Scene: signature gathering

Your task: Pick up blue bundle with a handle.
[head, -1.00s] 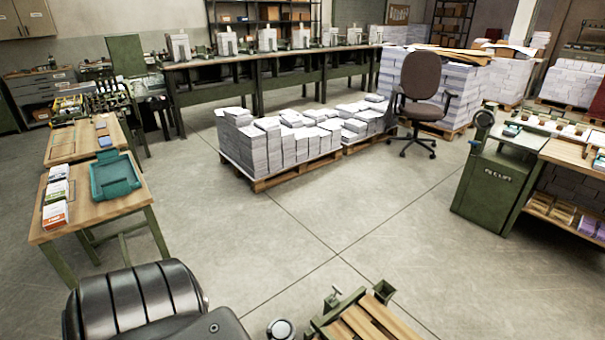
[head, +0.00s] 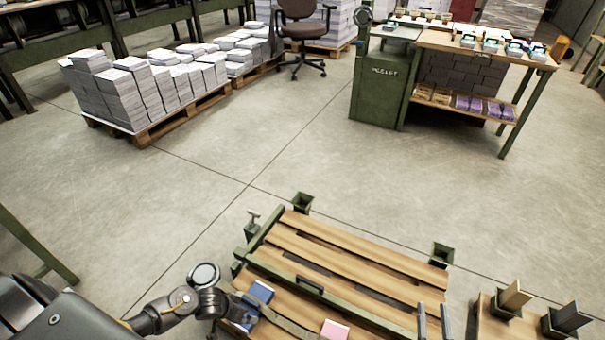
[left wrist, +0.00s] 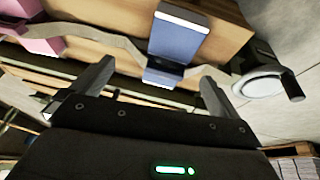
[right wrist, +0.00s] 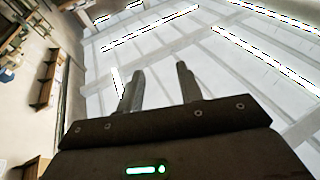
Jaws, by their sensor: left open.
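A blue bundle (head: 258,293) lies at the left end of a slatted wooden bench in the head view. The left wrist view shows it as a blue block (left wrist: 180,38) with a pale band crossing near it. My left gripper (left wrist: 157,78) is open, with the blue block beyond and between its fingertips; contact cannot be told. A handle on the bundle is not clearly visible. My right gripper (right wrist: 156,82) is open and empty, pointing up towards the ceiling lights.
A pink bundle (head: 335,329) lies on the slatted bench (head: 350,262) to the right of the blue one. A dark bar handle (head: 310,284) sits on the bench. Green posts (head: 302,202) edge it. A paper pallet (head: 150,133) and green cabinet (head: 378,88) stand beyond open floor.

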